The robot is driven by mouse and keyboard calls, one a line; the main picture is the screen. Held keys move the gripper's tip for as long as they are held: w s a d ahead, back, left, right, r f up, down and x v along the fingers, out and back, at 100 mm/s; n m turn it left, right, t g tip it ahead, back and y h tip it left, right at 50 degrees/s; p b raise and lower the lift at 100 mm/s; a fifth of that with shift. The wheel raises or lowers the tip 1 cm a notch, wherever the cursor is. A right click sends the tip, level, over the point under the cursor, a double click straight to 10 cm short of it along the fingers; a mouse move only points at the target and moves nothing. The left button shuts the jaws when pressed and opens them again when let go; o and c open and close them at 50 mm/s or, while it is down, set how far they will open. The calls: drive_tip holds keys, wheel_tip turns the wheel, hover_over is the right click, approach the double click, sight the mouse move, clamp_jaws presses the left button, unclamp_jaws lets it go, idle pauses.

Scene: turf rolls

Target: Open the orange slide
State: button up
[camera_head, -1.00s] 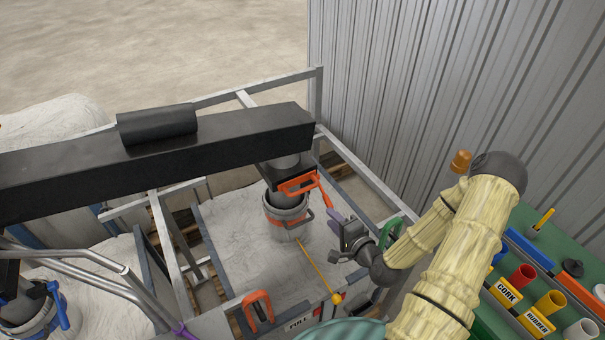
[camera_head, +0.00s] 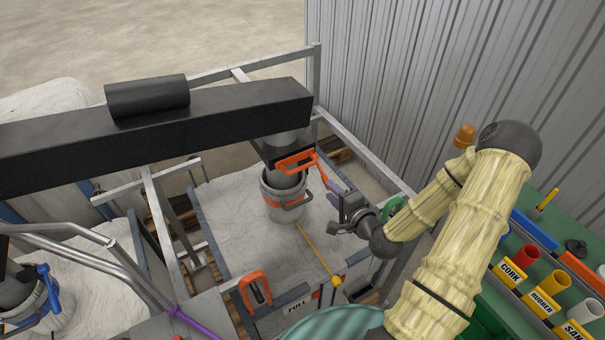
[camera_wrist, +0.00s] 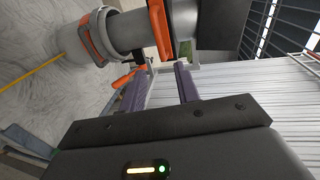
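The orange slide (camera_head: 297,162) is at the spout under the black beam, above a grey bucket (camera_head: 284,198). Its orange arm reaches right, towards my gripper (camera_head: 333,196). In the wrist view, an upright orange part (camera_wrist: 158,28) stands beyond and between the fingertips, against the grey spout. A smaller orange piece (camera_wrist: 126,78) shows beside the left finger; whether it touches is unclear. My gripper (camera_wrist: 162,70) is open, its two purple fingers apart with nothing clearly held between them. The slide's far side is hidden by the spout and beam.
A metal frame (camera_head: 362,150) surrounds the white bag. An orange clamp-like handle (camera_head: 256,288) is at its front edge. A yellow rod (camera_head: 318,254) slants from the bucket. A blue handle (camera_head: 52,288) is at lower left. A green bench with coloured cups (camera_head: 525,258) stands right.

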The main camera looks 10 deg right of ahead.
sight(302, 166)
drive_tip(key=shift+w+a+f+b, duration=0.15)
drive_tip(key=shift+w+f+b, duration=0.2)
drive_tip(key=shift+b, duration=1.3)
drive_tip(key=b, duration=0.3)
drive_tip(key=shift+w+a+f, duration=0.1)
drive_tip(key=shift+w+a, duration=0.1)
drive_tip(key=shift+a, duration=0.15)
drive_tip(key=b+x, duration=0.1)
drive_tip(key=x, duration=0.6)
drive_tip(key=b+x, duration=0.1)
drive_tip(key=x, duration=0.6)
drive_tip(key=shift+w+a, duration=0.1)
drive_tip(key=shift+w, duration=0.15)
clamp_jaws()
